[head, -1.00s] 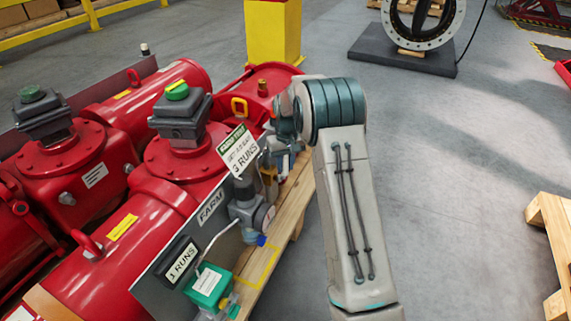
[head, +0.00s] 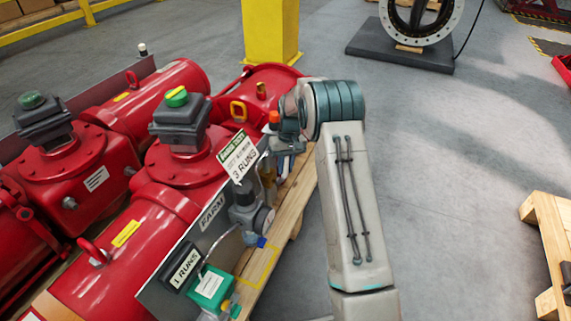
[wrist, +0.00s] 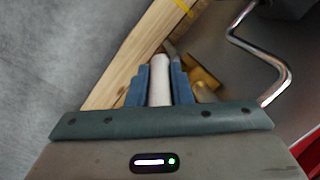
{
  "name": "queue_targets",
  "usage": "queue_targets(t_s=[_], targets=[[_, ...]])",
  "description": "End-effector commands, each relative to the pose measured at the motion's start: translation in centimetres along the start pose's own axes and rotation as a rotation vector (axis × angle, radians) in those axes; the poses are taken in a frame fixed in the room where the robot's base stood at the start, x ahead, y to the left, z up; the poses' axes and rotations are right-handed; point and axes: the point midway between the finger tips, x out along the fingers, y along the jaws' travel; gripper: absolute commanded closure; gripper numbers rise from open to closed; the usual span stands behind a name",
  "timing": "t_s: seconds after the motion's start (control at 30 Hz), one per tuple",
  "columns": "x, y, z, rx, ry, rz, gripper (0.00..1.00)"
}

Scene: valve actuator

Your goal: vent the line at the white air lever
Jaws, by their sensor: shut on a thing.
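The white air lever (wrist: 160,92) stands between the two blue fingers of my gripper (wrist: 159,70) in the wrist view. The fingers press on it from both sides, and its rounded white end shows between them. In the head view my gripper (head: 287,150) is at the panel's far end, beside the small air fittings. I cannot make out the lever in the head view.
Red actuators (head: 150,225) fill the left side. A wooden pallet (head: 262,262) lies below. Open floor is at right. A bent metal tube (wrist: 262,62) shows near my gripper.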

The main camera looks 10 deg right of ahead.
Motion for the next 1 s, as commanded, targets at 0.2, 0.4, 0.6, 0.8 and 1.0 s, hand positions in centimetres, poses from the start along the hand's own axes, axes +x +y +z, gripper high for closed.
queue_targets(t_s=[0.2, 0.4, 0.6, 0.8, 1.0], targets=[[0.0, 0.0, 0.0, 0.0, 0.001, 0.0, 0.59], [-0.1, 0.0, 0.0, 0.0, 0.002, 0.001, 0.59], [-2.1, 0.0, -0.1, 0.0, 0.004, 0.001, 0.59], [-6.7, 0.0, 0.0, 0.001, 0.005, 0.001, 0.59], [-10.9, 0.0, 0.0, 0.001, 0.004, 0.001, 0.59]])
